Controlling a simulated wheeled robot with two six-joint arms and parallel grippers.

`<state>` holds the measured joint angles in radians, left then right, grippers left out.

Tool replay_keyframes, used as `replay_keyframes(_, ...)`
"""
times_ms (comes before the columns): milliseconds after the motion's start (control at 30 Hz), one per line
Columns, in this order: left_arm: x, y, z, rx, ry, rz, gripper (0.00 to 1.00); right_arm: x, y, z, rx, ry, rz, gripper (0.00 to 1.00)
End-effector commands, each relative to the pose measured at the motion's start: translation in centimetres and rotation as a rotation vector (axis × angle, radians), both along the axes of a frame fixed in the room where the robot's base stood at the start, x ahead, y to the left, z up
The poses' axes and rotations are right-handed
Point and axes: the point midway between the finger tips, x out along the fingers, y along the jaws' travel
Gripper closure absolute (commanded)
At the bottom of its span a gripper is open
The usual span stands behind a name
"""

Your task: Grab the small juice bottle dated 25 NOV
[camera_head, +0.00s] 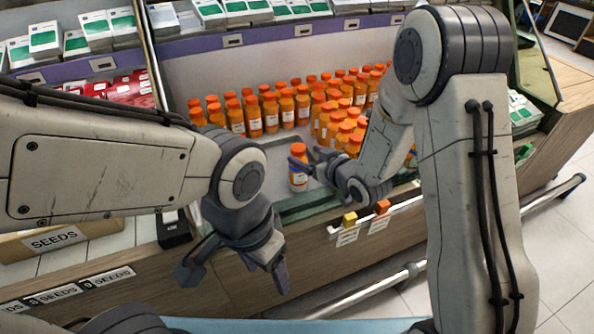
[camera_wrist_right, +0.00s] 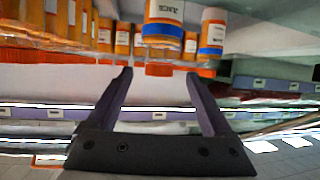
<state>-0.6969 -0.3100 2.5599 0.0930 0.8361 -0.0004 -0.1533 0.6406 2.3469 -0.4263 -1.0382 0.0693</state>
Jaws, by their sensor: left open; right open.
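Several orange juice bottles with orange caps and white labels stand in rows in the display case. One bottle (camera_head: 298,172) stands apart at the front, near the case's front edge. My right gripper (camera_head: 308,162) is open beside this front bottle, on its right; contact is unclear. In the right wrist view, the picture looks upside down; a labelled bottle (camera_wrist_right: 164,22) appears beyond the open, empty fingers (camera_wrist_right: 158,75), and another bottle (camera_wrist_right: 211,38) is beside it. No date is readable. My left gripper (camera_head: 232,268) is open and empty, low in front of the counter.
Price tags with a yellow cube (camera_head: 349,219) and an orange cube (camera_head: 383,206) sit on the front rail. A SEEDS box (camera_head: 58,238) is at the left. Green-and-white cartons (camera_head: 240,12) line the upper shelf. My right arm hides part of the bottles.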

Motion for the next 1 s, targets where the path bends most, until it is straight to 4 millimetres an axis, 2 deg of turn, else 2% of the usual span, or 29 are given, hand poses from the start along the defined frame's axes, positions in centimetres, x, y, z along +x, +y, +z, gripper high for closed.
replay_keyframes(400, 0.0, 0.0, -0.3, 0.0, 0.0, 0.0, 0.33, 3.9, 2.4, -2.0, -0.001, 0.001, 0.001, 0.15)
replay_keyframes(667, 0.0, 0.0, -0.3, 0.0, 0.0, 0.0, 0.33, 4.2, 2.6, -2.1, -0.001, 0.002, 0.0, 0.15)
replay_keyframes(700, 0.0, 0.0, -0.3, 0.0, 0.0, 0.0, 0.33, 4.2, 2.6, -2.1, -0.001, 0.002, 0.0, 0.22)
replay_keyframes(767, 0.0, 0.0, -0.3, 0.0, 0.0, 0.0, 0.33, 4.2, 2.6, -2.1, -0.001, 0.002, 0.0, 0.45)
replay_keyframes(900, 0.0, 0.0, -0.3, 0.0, 0.0, 0.0, 0.33, 4.2, 2.6, -2.1, -0.002, 0.001, 0.0, 0.99)
replay_keyframes(1000, 0.0, 0.0, -0.3, 0.0, 0.0, 0.0, 0.33, 4.2, 2.6, -2.1, -0.002, 0.001, 0.0, 1.0)
